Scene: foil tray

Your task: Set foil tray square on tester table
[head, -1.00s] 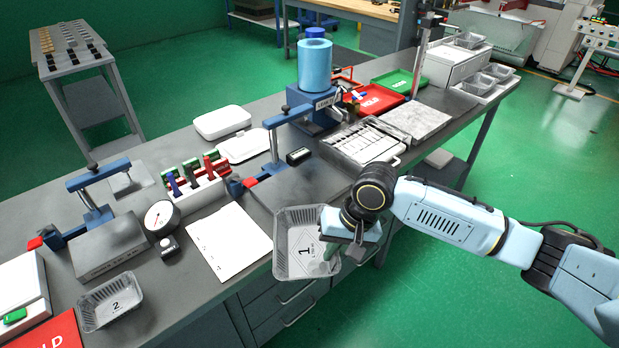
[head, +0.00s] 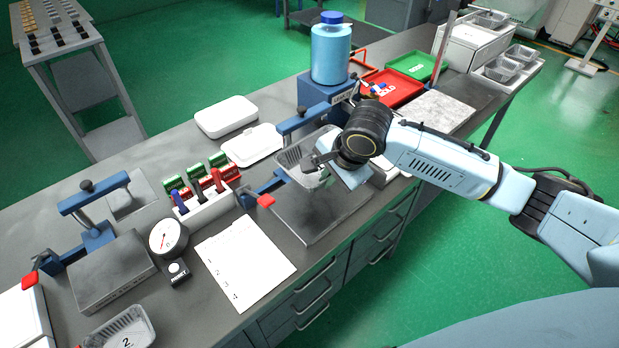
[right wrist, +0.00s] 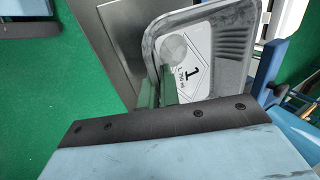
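The foil tray labelled 1 (head: 288,156) is over the back part of the tester table (head: 312,222), a flat grey plate with a blue arm (head: 305,119) behind it. My right gripper (head: 322,166) is shut on the tray's near right wall. In the right wrist view the tray (right wrist: 235,45) shows its inside, label 1 and ribbed walls, beyond the green fingers (right wrist: 160,93). The plate's edge (right wrist: 112,45) shows beside the tray. I cannot tell whether the tray touches the plate. My left gripper is out of view.
A second foil tray labelled 2 (head: 128,328) lies at the front left. A numbered paper sheet (head: 245,262), a dial gauge (head: 167,238) and a white rack of clips (head: 205,205) stand left of the plate. White lidded boxes (head: 226,116) and a blue canister (head: 330,55) are behind.

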